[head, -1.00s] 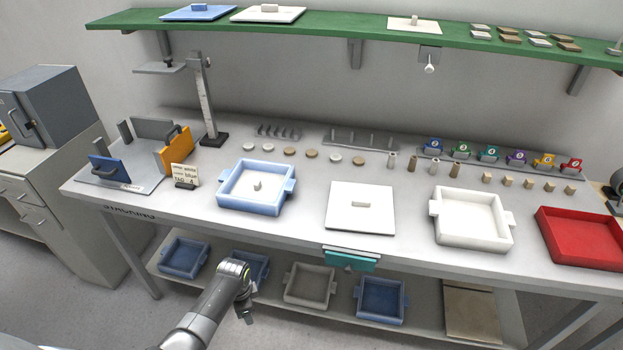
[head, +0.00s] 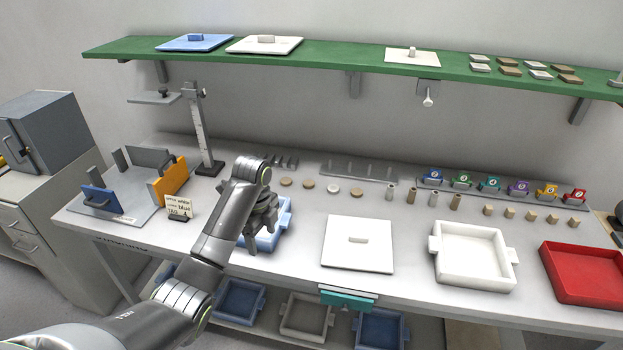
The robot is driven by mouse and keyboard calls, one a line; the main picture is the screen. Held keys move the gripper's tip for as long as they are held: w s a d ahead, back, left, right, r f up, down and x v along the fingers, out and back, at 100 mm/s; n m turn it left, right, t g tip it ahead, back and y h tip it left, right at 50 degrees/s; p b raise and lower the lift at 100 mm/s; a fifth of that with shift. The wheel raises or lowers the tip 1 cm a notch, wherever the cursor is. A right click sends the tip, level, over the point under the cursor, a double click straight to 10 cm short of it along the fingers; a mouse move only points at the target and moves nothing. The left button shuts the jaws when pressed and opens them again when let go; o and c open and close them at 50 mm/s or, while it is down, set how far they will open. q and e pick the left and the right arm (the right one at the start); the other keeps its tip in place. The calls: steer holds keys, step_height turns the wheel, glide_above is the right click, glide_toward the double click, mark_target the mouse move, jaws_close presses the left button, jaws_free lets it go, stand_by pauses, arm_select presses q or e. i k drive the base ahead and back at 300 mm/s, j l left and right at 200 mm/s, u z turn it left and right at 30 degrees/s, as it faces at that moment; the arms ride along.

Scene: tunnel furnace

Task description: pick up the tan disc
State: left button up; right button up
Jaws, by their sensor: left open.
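Three tan discs lie flat in the row along the back half of the table: one at the left (head: 286,183), one beside it (head: 308,184), and one farther right (head: 356,191). A white disc (head: 333,189) lies between the last two. My left gripper (head: 258,238) is open and empty, pointing down over the blue tray (head: 285,222), in front and left of the tan discs. It and its arm hide most of that tray and the left end of the disc row. My right gripper is not in view.
A white lid (head: 358,258) lies right of the blue tray, then a white tray (head: 475,280) and a red tray (head: 585,290). Upright small cylinders (head: 389,192) stand right of the discs. A green shelf (head: 340,57) overhangs the back.

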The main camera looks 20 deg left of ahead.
mark_target(309, 184)
steer(key=i, duration=1.3)
